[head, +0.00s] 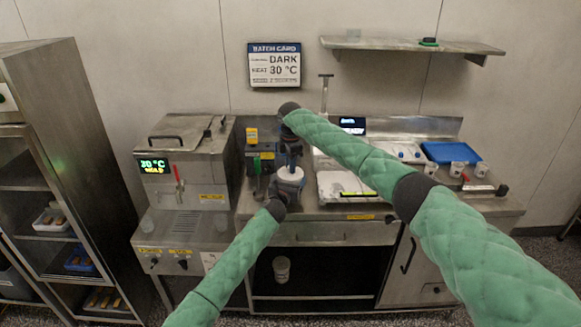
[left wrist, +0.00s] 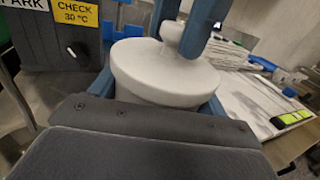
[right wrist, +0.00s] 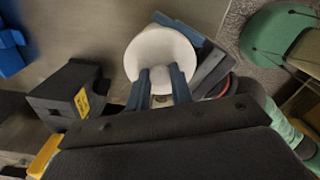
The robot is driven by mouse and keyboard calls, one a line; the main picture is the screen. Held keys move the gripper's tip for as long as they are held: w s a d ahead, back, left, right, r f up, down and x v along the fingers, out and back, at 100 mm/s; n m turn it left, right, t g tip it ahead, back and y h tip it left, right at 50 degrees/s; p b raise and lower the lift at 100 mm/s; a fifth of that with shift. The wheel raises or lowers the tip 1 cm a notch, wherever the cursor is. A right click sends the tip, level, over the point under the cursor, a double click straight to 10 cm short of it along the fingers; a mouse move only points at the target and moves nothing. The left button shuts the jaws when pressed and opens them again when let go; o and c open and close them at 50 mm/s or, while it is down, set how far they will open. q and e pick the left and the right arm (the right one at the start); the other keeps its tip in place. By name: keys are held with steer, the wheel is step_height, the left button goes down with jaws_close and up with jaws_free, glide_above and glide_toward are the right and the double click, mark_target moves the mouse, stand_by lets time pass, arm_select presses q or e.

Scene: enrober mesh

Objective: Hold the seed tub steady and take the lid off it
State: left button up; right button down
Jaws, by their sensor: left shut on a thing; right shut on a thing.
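The white seed tub (left wrist: 128,96) stands at the front of the steel counter, its round white lid (left wrist: 165,72) on top; the lid also shows in the head view (head: 290,173). My left gripper (head: 288,187) is shut on the tub's body, blue fingers on either side just below the lid. My right gripper (head: 290,152) comes from above, its fingers shut on the lid's knob (left wrist: 172,32).
A dark box with a yellow label (left wrist: 75,15) stands just behind the tub. Left is a steel tempering machine (head: 185,165); right are a white tray (head: 345,185), a blue tray (head: 447,152) and several cups. Another tub (head: 281,268) sits on the shelf below.

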steer(key=shift+r, duration=0.6)
steer(key=shift+r, duration=1.9)
arm_select(q)
steer(key=o, duration=1.4)
steer(key=shift+o, duration=0.2)
